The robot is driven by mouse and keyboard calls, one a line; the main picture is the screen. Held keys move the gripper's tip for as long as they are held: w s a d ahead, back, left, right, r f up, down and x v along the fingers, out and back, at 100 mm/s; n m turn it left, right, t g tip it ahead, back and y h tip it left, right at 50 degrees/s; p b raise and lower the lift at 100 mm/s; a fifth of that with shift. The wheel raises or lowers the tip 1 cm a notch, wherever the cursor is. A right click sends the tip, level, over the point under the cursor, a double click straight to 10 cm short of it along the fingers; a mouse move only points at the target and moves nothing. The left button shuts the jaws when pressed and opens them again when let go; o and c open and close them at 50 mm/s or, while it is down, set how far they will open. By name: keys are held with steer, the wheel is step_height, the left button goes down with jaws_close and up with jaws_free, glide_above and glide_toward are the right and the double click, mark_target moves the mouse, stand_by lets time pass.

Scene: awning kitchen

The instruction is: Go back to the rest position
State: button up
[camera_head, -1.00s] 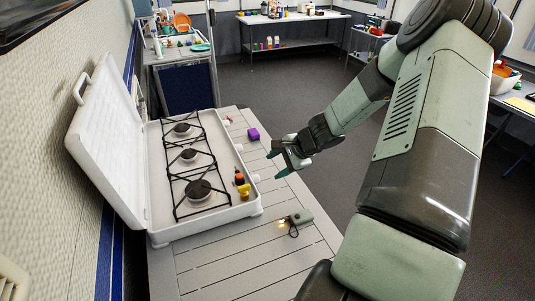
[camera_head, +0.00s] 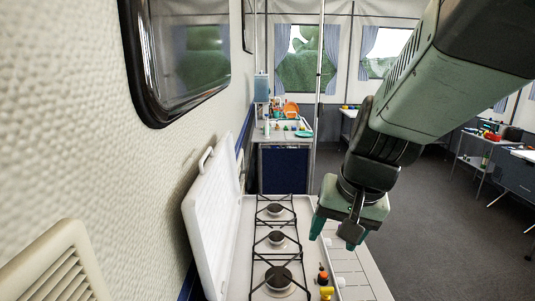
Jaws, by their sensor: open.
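My gripper (camera_head: 336,233) hangs from my arm above the right edge of the stove. Its two green fingers point down and stand apart, with nothing seen between them. The white three-burner camping stove (camera_head: 238,262) is below and to the left, with its lid (camera_head: 212,222) open against the wall side. The slatted table (camera_head: 362,268) under it shows to the right of the stove.
A small orange and black thing (camera_head: 323,276) and a yellow thing (camera_head: 327,292) are at the stove's front right. A caravan wall with a window (camera_head: 187,45) is close on the left. A sink unit (camera_head: 284,140) stands behind. Open floor (camera_head: 430,215) lies to the right.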

steer(key=s+r+n+t+h, duration=0.1)
steer(key=s+r+n+t, duration=0.1)
steer(key=s+r, duration=0.6)
steer(key=s+n, duration=0.1)
steer(key=s, duration=0.4)
steer(key=shift+s+a+h, duration=0.25)
steer(key=shift+s+h, duration=0.05)
steer(key=shift+s, duration=0.1)
steer(key=shift+o, duration=0.2)
